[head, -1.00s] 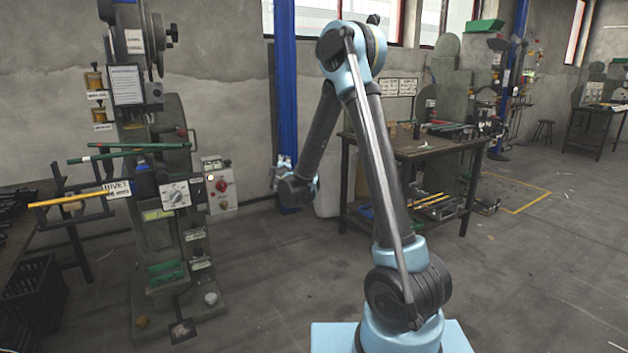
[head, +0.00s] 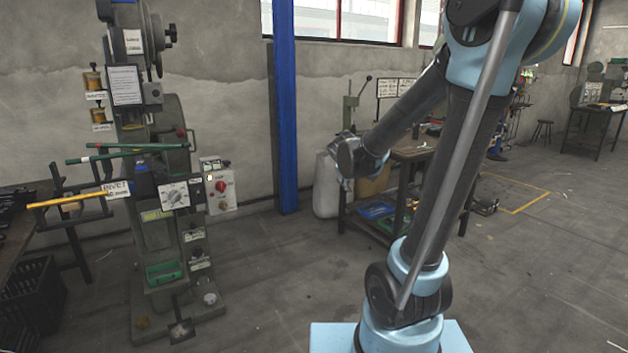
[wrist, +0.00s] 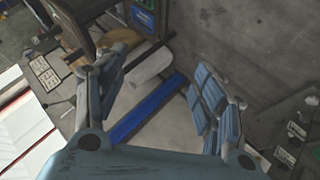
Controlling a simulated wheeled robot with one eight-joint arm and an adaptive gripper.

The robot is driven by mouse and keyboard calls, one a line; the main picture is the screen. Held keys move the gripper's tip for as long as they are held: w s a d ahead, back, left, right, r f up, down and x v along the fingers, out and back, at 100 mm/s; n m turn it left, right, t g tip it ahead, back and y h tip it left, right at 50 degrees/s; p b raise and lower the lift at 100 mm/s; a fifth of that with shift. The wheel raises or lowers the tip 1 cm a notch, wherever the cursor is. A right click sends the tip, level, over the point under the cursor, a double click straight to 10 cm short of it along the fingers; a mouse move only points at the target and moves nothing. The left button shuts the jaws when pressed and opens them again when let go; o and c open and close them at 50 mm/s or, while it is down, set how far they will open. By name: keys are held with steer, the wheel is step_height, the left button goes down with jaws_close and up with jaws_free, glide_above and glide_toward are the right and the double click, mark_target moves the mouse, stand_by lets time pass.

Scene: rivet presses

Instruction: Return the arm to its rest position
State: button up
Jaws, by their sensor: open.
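My arm (head: 455,170) rises from its light blue base in the head view, with its elbow high at the top right and the forearm reaching down to the left. The wrist end (head: 350,155) hangs in front of the wall, left of the workbench. The fingers are hard to make out there. In the wrist view my gripper (wrist: 160,95) shows its two finger sets spread wide apart, with nothing between them. The blue post (wrist: 150,108) and the wall and floor show beyond the gap.
A green rivet press (head: 165,200) stands at the left, with a yellow-tipped rod (head: 60,201) jutting out. The blue post (head: 285,110) stands between press and arm. A workbench (head: 410,152) and white container (head: 325,185) are behind the arm. The floor in front is open.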

steer(key=s+d+f+m+g+y, duration=0.1)
steer(key=s+f+m+g, duration=0.1)
steer(key=s, duration=0.8)
steer(key=s+d+f+m+g+y, duration=0.1)
steer(key=s+f, duration=0.4)
steer(key=s, duration=0.6)
steer(key=s+d+f+m+g+y, duration=0.1)
steer(key=s+d+f+m+g, duration=0.1)
steer(key=s, duration=0.9)
steer(key=shift+d+f+m+g, duration=0.15)
steer(key=shift+f+m+g, duration=0.5)
steer(key=shift+g, duration=0.45)
steer(key=shift+w+f, duration=0.25)
steer(key=shift+w, duration=0.25)
